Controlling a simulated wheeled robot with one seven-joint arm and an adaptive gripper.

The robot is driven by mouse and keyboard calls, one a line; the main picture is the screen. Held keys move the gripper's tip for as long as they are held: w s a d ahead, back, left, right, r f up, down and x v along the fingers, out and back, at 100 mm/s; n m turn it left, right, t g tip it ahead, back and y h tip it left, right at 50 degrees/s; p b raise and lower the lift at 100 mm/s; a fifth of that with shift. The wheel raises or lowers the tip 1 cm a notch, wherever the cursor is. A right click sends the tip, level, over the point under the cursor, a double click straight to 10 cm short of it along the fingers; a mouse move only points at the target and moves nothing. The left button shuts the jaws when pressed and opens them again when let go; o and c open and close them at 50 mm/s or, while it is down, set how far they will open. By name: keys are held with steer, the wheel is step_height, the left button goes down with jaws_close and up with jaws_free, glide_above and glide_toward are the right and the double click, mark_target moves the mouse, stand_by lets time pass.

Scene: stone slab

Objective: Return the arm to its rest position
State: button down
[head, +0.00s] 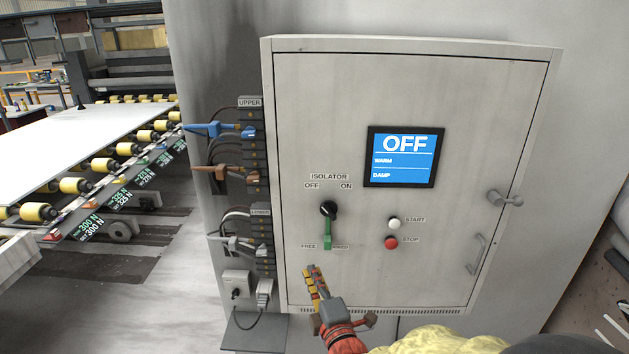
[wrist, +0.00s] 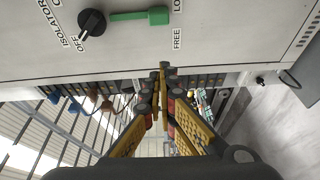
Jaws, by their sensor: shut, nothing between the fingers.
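My gripper (head: 312,270) is in front of the lower left part of a grey control cabinet, below the isolator knob (head: 328,208). In the wrist view its yellow and dark fingers (wrist: 163,70) meet at the tips, shut and empty. A green lever (head: 327,234) hangs under the knob, between the labels FREE and a partly readable word. The knob (wrist: 92,22) and the green lever (wrist: 140,16) also show near the top of the wrist view. The fingertips are apart from both in that view.
The cabinet door (head: 450,100) carries a screen (head: 404,157) reading OFF, a white START button (head: 394,223) and a red STOP button (head: 391,243). Door handles (head: 505,198) stick out at right. Connectors with cables (head: 230,130) line its left side. A roller conveyor (head: 90,180) stands further left.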

steer(key=s+f+m+g+h, duration=0.1)
steer(key=s+f+m+g, duration=0.15)
steer(key=f, duration=0.35)
steer(key=s+f+m+g, duration=0.1)
steer(key=f+m+g, duration=0.2)
steer(key=f, duration=0.3)
steer(key=s+d+f+m+g+h, duration=0.25)
steer(key=s+d+m+g, duration=0.2)
steer(key=s, duration=0.25)
steer(key=s+d+r+m+g+b, duration=0.1)
steer(key=s+d+r+m, duration=0.2)
steer(key=s, duration=0.3)
steer(key=s+d+r+m+g+h+b, duration=0.1)
steer(key=s+d+r+m+g, duration=0.15)
steer(key=s+d, duration=0.2)
steer(key=s+d+r+m+g+b, duration=0.1)
steer(key=s+d+r+m, duration=0.1)
steer(key=s+d+m, duration=0.3)
steer(key=s+d+r+t+b, duration=0.1)
steer(key=s+d+r+t, duration=0.1)
steer(key=r, duration=0.5)
steer(key=shift+s+d+r+m+t+h, duration=0.2)
steer(key=shift+s+r+m+t+h, duration=0.2)
steer(key=shift+s, duration=0.5)
